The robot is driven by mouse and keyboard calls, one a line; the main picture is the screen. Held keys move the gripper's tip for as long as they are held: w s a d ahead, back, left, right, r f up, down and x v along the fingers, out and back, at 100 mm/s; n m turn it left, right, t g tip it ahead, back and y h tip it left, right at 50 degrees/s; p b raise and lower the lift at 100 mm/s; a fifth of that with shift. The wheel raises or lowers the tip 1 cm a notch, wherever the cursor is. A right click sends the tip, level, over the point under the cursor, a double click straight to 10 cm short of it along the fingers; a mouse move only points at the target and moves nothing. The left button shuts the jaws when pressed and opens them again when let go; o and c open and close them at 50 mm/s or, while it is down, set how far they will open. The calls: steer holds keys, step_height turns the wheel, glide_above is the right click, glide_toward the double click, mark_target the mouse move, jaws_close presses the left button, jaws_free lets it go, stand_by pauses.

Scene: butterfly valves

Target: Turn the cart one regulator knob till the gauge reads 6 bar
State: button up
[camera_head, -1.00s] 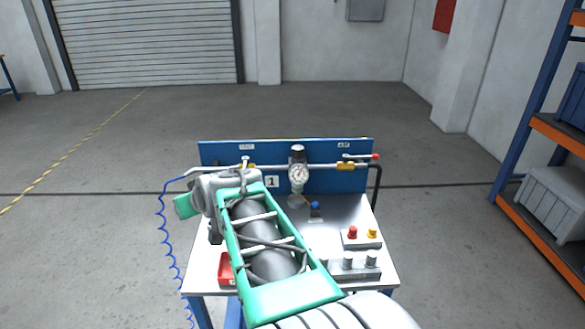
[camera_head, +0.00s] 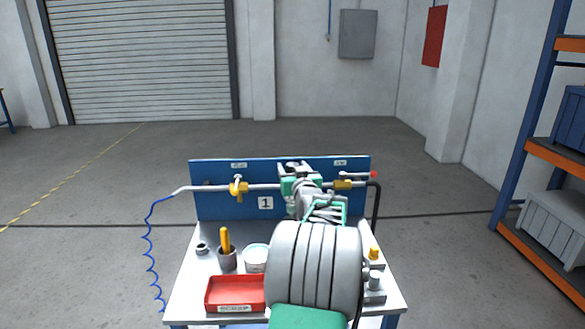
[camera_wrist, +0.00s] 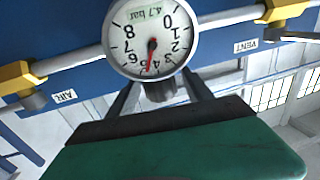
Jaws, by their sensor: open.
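The cart one gauge (camera_wrist: 153,38) shows upside down in the wrist view, a white dial with its red needle just short of 5 and a readout of 4.7 bar. The dark regulator knob (camera_wrist: 160,91) sits next to the gauge, between the two dark fingers of my gripper (camera_wrist: 163,86). The fingers are open on either side of it; I cannot tell whether they touch it. In the head view my arm and gripper (camera_head: 298,172) hide the gauge and knob. The cart's blue back panel (camera_head: 220,208) bears a "1" plate.
A red tray (camera_head: 235,292), a cup with a yellow handle (camera_head: 227,257) and a white tub (camera_head: 256,258) stand on the cart top.

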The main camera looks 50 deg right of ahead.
jaws_close()
stand_by(0.7)
